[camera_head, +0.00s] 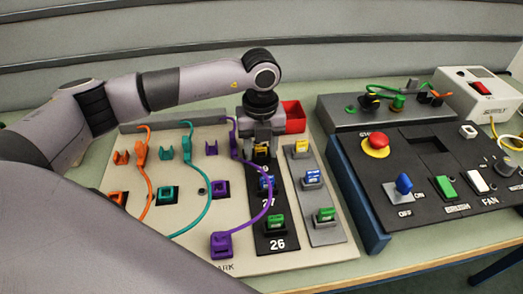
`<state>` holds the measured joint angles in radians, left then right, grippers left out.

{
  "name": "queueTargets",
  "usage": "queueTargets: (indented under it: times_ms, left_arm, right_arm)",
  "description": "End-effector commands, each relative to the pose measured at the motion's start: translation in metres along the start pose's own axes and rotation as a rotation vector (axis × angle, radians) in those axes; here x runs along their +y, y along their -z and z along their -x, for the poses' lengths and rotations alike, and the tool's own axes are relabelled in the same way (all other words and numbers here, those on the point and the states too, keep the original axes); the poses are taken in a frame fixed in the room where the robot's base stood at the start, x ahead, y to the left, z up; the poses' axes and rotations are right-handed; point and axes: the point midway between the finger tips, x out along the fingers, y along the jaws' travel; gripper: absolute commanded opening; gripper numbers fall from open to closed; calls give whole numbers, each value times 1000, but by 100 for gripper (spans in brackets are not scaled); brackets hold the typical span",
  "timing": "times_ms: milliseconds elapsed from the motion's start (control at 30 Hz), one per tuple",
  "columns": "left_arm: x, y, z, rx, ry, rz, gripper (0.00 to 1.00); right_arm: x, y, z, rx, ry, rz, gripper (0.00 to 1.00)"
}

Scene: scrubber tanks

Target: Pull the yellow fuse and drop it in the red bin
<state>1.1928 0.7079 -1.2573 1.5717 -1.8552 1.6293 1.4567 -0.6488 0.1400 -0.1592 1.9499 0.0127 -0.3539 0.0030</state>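My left gripper (262,150) points down at the top of the black fuse strip (274,225), its fingers on either side of a yellow fuse (262,148). The fuse appears low, at its holder. Whether the fingers press on it or stand apart from it I cannot tell. A second yellow fuse (301,145) sits at the top of the grey strip (327,234) to the right. The red bin (295,117) stands just behind and right of the gripper, partly hidden by it. My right gripper is out of view.
Blue and green fuses sit below the yellow ones on both strips. Orange, teal and purple cables (268,195) loop over the beige board (190,248) on the left. A control panel with a red button (376,145) stands right. A grey wall is behind.

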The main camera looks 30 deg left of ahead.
Motion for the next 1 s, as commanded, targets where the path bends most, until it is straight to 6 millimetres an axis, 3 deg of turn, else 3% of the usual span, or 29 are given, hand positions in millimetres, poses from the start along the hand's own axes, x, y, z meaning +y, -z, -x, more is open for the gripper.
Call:
queueTargets:
  times_ms: [33, 100, 467, 800, 1000]
  left_arm:
    - [0, 0, 0, 0, 0, 0, 64]
    - [0, 0, 0, 0, 0, 0, 85]
    - [0, 0, 6, -2, 1, 0, 85]
    - [-1, 0, 57, -3, 3, 0, 85]
    - [0, 0, 71, 0, 0, 0, 85]
  right_arm:
    - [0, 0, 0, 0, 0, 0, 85]
    - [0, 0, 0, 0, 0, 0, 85]
    - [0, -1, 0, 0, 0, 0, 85]
    - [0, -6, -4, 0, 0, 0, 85]
    - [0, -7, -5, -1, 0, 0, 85]
